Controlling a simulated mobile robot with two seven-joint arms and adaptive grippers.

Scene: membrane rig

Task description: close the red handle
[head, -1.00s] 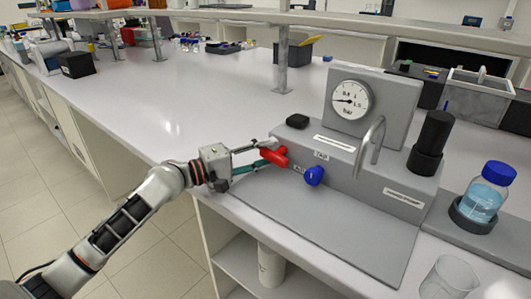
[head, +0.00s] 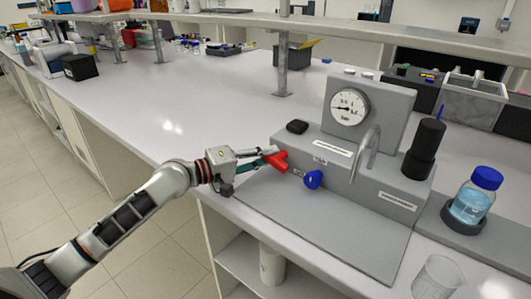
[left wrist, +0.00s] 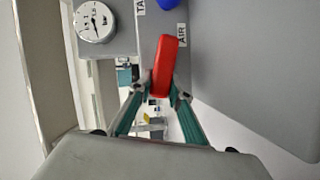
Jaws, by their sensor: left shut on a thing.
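The red handle (head: 276,161) sits on the left end of the grey rig's front face, by the AIR label. In the left wrist view the red handle (left wrist: 166,62) stands nearly upright in the picture, slightly tilted, between the fingertips. My left gripper (head: 264,158) reaches it from the left and is shut on it. In the left wrist view the green fingers of the left gripper (left wrist: 161,92) converge on the handle's lower end. My right gripper is out of view.
A blue knob (head: 313,179) sits right of the handle, near the TAP label. The rig (head: 325,160) carries a round gauge (head: 348,107), a bent metal pipe (head: 366,150) and a black cylinder (head: 424,148). A blue-capped bottle (head: 474,195) and a glass beaker (head: 438,276) stand at right.

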